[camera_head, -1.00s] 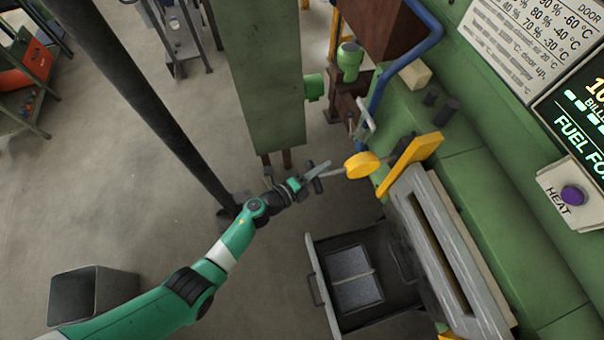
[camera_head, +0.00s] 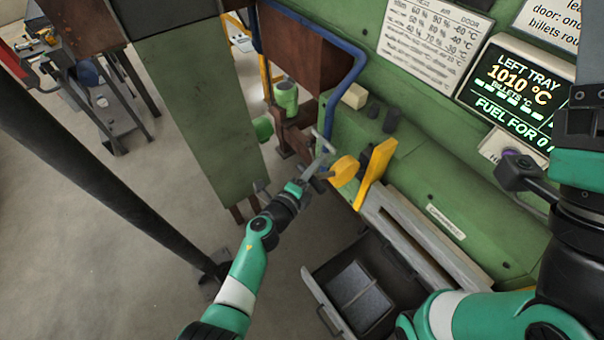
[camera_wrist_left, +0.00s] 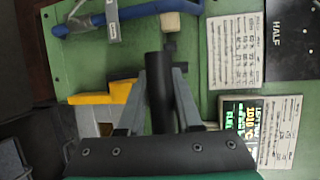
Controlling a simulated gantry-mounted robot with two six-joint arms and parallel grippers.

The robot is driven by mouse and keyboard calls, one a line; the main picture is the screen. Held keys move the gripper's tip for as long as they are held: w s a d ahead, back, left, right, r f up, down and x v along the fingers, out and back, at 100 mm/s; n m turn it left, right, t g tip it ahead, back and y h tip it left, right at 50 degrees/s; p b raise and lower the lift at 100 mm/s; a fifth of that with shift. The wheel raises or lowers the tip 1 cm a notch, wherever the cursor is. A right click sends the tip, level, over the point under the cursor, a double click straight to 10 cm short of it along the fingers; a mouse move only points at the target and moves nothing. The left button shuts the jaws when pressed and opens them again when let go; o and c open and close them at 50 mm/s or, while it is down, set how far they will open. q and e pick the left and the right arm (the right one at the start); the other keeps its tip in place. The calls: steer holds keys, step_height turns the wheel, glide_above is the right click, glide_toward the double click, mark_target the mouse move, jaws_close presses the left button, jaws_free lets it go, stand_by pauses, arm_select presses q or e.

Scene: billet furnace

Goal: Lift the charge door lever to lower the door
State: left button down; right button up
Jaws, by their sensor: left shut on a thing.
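The charge door lever shows in the head view as a short rod beside a yellow disc (camera_head: 344,171). Its black grip (camera_wrist_left: 160,92) stands between the two grey fingers in the left wrist view. My left gripper (camera_head: 318,167) is shut on this grip, and its fingers partly hide the lever in the head view. The grey door frame (camera_head: 403,232) is on the green furnace front, below a yellow bar (camera_head: 376,172). My right gripper (camera_head: 592,55) is cut off by the right edge, so its jaws cannot be judged.
An open metal drawer-like tray (camera_head: 317,292) is below the door frame. A blue pipe (camera_head: 355,70) and green furnace body (camera_head: 450,185) are close to the left gripper. A green post (camera_head: 195,110) and a dark pole (camera_head: 100,190) stand left. A lit display (camera_head: 515,88) reads 1010 °C.

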arm_select(q)
steer(key=shift+s+d+f, duration=0.15)
steer(key=shift+s+d, duration=0.05)
steer(key=shift+d, duration=0.1)
steer(key=c, duration=1)
jaws_free()
steer(key=o, duration=0.3)
steer(key=shift+d, duration=0.2)
steer(key=shift+o, duration=0.2)
steer(key=shift+w+a, duration=0.1)
steer(key=shift+w, duration=0.05)
steer(key=s+a+p, duration=0.1)
steer(key=p, duration=0.1)
steer(key=s+a+r+p, duration=0.1)
steer(key=p, duration=0.2)
steer(key=shift+s+r, duration=0.25)
steer(key=f+v, duration=0.1)
steer(key=v, duration=0.7)
steer(key=shift+s+p, duration=0.2)
steer(key=shift+p, duration=0.1)
steer(key=shift+r, duration=0.1)
